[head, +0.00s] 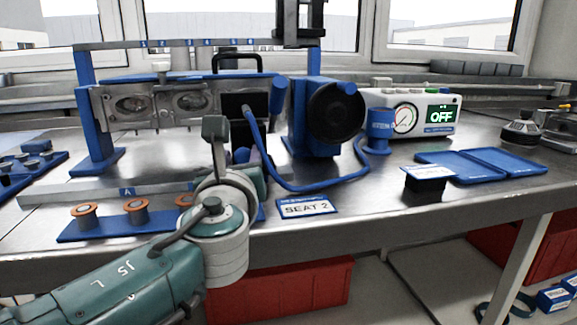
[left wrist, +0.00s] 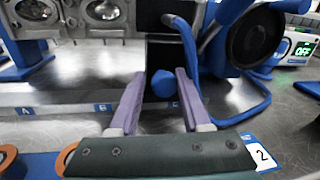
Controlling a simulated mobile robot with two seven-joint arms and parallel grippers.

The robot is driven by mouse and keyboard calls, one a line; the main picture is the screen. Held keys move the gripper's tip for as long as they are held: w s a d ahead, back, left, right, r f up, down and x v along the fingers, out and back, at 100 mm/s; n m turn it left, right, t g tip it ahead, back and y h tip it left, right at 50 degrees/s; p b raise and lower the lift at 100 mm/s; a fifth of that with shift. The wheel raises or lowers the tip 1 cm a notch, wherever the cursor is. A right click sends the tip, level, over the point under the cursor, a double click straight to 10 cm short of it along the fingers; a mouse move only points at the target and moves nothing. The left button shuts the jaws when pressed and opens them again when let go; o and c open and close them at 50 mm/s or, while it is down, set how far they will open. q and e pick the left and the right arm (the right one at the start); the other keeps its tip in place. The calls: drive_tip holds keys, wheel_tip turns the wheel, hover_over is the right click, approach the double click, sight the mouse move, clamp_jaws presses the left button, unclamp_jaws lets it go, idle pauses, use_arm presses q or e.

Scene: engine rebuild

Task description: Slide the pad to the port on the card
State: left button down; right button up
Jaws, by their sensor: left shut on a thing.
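The pad (head: 238,104) is a dark square block against the front face of the metal cylinder head (head: 163,121), right of two visible oval ports (head: 130,104) (head: 195,101). A blue hose (head: 280,182) runs from it. In the left wrist view the pad (left wrist: 161,56) is dark, with a blue round knob (left wrist: 163,85) in front. My left gripper (left wrist: 161,74) has its purple fingers on either side of the knob and is shut on the pad. My arm hides its lower part in the head view. The card (head: 306,206) reads "SEAT 2". My right gripper is not in view.
A rail with small number labels (head: 166,43) runs above the head. Blue posts (head: 92,110) and a large black round part (head: 336,111) flank it. Orange-rimmed parts (head: 136,205) stand at the front left. A gauge box (head: 411,112) reads "OFF". Blue trays (head: 508,162) lie right.

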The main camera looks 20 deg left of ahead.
use_arm(q)
drive_tip(key=shift+w+d+r, duration=0.1)
drive_tip(key=shift+w+d, duration=0.2)
drive_tip(key=shift+d, duration=0.2)
drive_tip(key=shift+w+d+r, duration=0.1)
drive_tip(key=shift+w+d, duration=0.2)
drive_tip(key=shift+d, duration=0.2)
drive_tip(key=shift+d+f+b, duration=0.1)
drive_tip(key=shift+d+b, duration=0.1)
drive_tip(key=shift+b, duration=0.15)
drive_tip(key=c, duration=0.7)
unclamp_jaws()
drive_tip(key=shift+d, duration=0.1)
drive_tip(key=shift+o, duration=0.8)
drive_tip(key=shift+w+d+f, duration=0.1)
drive_tip(key=shift+w, duration=0.05)
